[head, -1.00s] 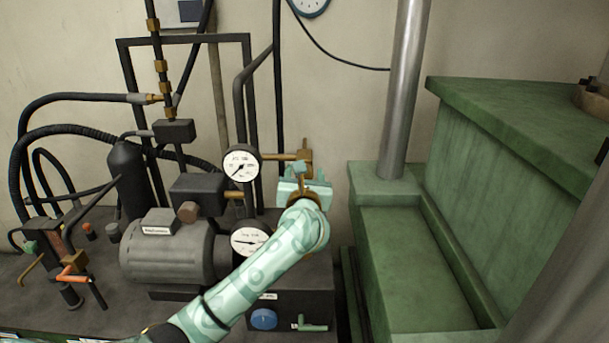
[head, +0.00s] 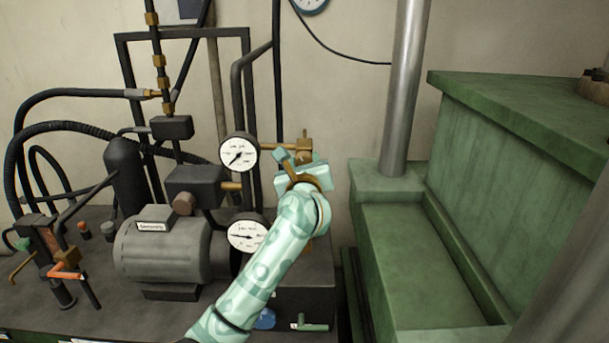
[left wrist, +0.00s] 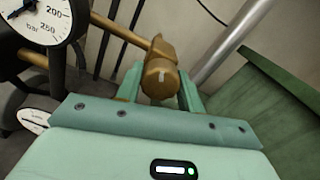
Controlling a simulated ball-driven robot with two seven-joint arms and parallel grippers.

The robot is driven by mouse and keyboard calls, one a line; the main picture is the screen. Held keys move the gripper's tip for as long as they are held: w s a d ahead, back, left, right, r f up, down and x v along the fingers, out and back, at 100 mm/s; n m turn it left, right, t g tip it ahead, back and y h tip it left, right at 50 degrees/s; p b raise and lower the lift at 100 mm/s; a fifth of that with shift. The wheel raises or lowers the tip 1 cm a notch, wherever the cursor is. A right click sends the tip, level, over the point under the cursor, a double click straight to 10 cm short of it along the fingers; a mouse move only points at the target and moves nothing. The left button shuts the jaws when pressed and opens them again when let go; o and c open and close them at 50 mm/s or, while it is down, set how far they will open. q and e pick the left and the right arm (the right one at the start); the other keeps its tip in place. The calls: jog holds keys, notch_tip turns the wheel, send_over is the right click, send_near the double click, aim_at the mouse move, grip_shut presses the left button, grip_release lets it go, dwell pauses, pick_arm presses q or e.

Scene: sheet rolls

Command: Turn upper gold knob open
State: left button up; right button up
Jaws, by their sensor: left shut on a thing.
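The upper gold knob (left wrist: 160,80), a rounded brass piece with a pale mark on its face, sits at the end of a gold pipe (left wrist: 118,30) in the left wrist view. My left gripper (left wrist: 160,94) is shut on it, one teal finger on each side. In the head view the left gripper (head: 299,166) is tilted at the gold valve fitting (head: 304,146), right of the upper gauge. There the gripper hides most of the knob. My right gripper is not in view.
The upper white gauge (head: 239,155) is close left of the gripper, with the lower gauge (head: 243,236) below. A grey motor (head: 165,250) stands left. A green machine body (head: 520,150) and a steel column (head: 405,90) stand right.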

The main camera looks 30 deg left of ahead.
pick_arm(q)
jog(key=n+b, duration=0.3)
jog(key=b, duration=0.2)
jog(key=n+b, duration=0.4)
jog(key=b, duration=0.1)
jog(key=n+b, duration=0.4)
jog(key=b, duration=0.1)
jog(key=shift+f+b, duration=0.3)
jog(key=shift+r+n+b, duration=0.2)
jog(key=shift+n+b, duration=1.05)
jog(key=shift+n, duration=0.05)
jog(key=o, duration=1)
jog(key=shift+r, duration=0.1)
